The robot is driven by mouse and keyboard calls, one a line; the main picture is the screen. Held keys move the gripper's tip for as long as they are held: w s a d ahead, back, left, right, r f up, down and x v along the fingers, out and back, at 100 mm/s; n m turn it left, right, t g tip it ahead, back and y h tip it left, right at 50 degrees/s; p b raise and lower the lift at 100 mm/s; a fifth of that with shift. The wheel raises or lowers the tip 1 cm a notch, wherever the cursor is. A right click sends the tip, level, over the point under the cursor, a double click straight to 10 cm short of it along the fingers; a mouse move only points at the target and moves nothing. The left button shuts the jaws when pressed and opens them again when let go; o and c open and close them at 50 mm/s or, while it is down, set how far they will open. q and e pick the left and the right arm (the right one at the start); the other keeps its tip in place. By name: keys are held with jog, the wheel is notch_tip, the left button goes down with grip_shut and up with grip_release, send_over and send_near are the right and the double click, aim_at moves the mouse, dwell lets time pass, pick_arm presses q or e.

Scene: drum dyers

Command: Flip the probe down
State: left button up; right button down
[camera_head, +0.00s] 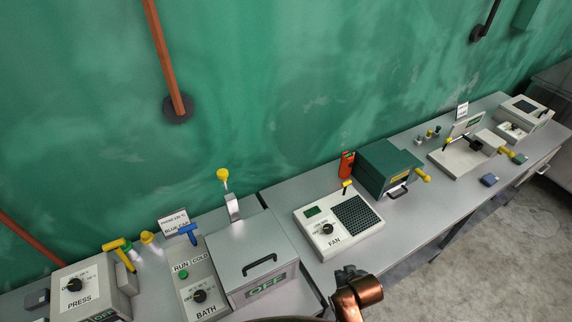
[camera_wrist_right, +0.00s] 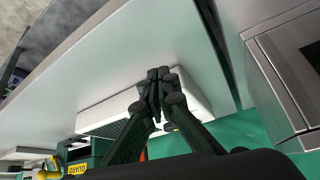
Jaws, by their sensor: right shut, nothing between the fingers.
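The thing that looks most like the probe is a thin stem with a yellow knob (camera_head: 223,175), standing up at the back of the bath in the head view. A pale bracket (camera_head: 233,208) is just below it. The bath (camera_head: 245,255) has a closed grey lid with a black handle and an OFF label. My right gripper (camera_head: 350,274) is right of the bath and in front of the fan unit, apart from the probe. In the right wrist view its dark fingers (camera_wrist_right: 159,88) are together and empty. My left gripper is not in view.
The fan unit (camera_head: 338,221) and a green box (camera_head: 389,168) stand right of the bath. The press (camera_head: 90,289) and a blue T-handle (camera_head: 188,233) are to the left. The bench (camera_head: 425,213) has bare surface along its front edge. A green wall is behind.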

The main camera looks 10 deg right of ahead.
jog(key=w+a+r+n+t+y+p, duration=0.1)
jog(key=w+a+r+t, duration=0.1)
jog(key=w+a+r, duration=0.65)
jog(key=w+a+r+n+t+y, duration=0.1)
jog(key=w+a+r+t, duration=0.1)
jog(key=w+a+r, duration=0.7)
jog(key=s+a+r+n+t+y, duration=0.1)
jog(key=a+r, duration=0.7)
jog(key=r, duration=0.3)
jog(key=a+r+t+y+p, duration=0.1)
jog(key=a+r+t+y, duration=0.1)
jog(key=a+r, duration=0.6)
notch_tip(320, 180, up, 3)
jog(key=shift+s+a+f+n, duration=0.1)
jog(key=shift+s+a+n, duration=0.1)
jog(key=shift+s+n, duration=0.2)
jog(key=w+a+f+p, duration=0.3)
jog(key=w+f+p, duration=0.1)
jog(key=w+f, duration=0.3)
jog(key=shift+w+a, duration=0.25)
jog(key=shift+w, duration=0.6)
